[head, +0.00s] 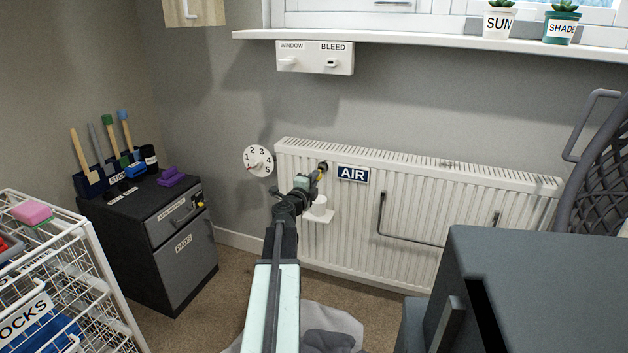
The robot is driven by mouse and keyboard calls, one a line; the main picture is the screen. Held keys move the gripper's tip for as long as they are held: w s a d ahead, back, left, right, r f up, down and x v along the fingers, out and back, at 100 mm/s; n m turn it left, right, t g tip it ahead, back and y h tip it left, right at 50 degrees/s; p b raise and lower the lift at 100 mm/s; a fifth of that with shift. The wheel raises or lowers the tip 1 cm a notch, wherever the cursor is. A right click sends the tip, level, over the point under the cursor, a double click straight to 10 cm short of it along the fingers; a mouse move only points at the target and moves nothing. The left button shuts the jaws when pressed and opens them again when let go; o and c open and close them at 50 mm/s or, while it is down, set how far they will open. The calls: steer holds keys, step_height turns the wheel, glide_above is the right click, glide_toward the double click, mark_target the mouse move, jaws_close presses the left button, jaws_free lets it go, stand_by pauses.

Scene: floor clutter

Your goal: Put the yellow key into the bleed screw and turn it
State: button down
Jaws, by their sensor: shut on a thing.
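The white radiator (400,205) stands against the back wall under the window sill. A dark round fitting (323,166), apparently the bleed screw, sits at its upper left, left of the blue AIR sign (353,174). My gripper (312,180) is at this fitting, shut on a small yellow thing (319,176), which appears to be the yellow key. The key points up toward the fitting and its tip is at or very near it. I cannot tell whether it is inside, as the gripper hides part of it.
A numbered dial (258,161) is to the left. A dark drawer cabinet (165,225), with another yellow piece (201,205) on it, and a wire rack (75,285) stand left. A grey cabinet (540,285) fills the lower right.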

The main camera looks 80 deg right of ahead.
steer(key=shift+s+d, duration=0.15)
steer(key=shift+d, duration=0.55)
steer(key=shift+s+d, duration=0.15)
steer(key=shift+d, duration=0.55)
steer(key=c, duration=1.4)
jaws_free()
steer(key=a, duration=0.2)
steer(key=w+a, duration=0.1)
steer(key=a, duration=0.4)
steer(key=shift+w+a, duration=0.25)
steer(key=shift+a, duration=0.05)
